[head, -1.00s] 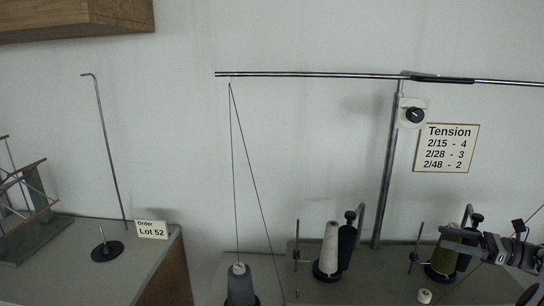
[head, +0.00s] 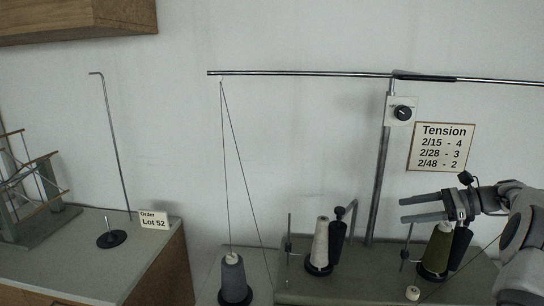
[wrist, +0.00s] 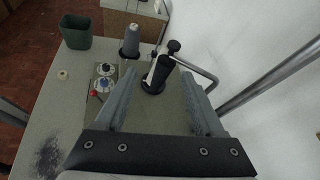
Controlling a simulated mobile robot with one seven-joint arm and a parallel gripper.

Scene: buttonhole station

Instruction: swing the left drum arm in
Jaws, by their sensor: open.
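The left drum arm (head: 353,214) is a bent grey bar with a black drum (head: 337,243) and a black knob on top. The drum leans close beside the right of a white cone (head: 320,246); I cannot tell whether they touch. In the wrist view, the drum (wrist: 165,74), the white cone (wrist: 151,71) and the bent bar (wrist: 203,70) lie ahead, beyond the fingertips. My gripper (head: 402,210) is open and empty, pointing left, to the right of the drum and higher than it.
A grey cone (head: 232,278) stands at the left with thread rising to the overhead rail (head: 300,73). An upright post (head: 378,190) rises behind the bench, between the two units. A thin spindle (head: 289,240) stands left of the white cone. A green bin (wrist: 76,33) stands farther off.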

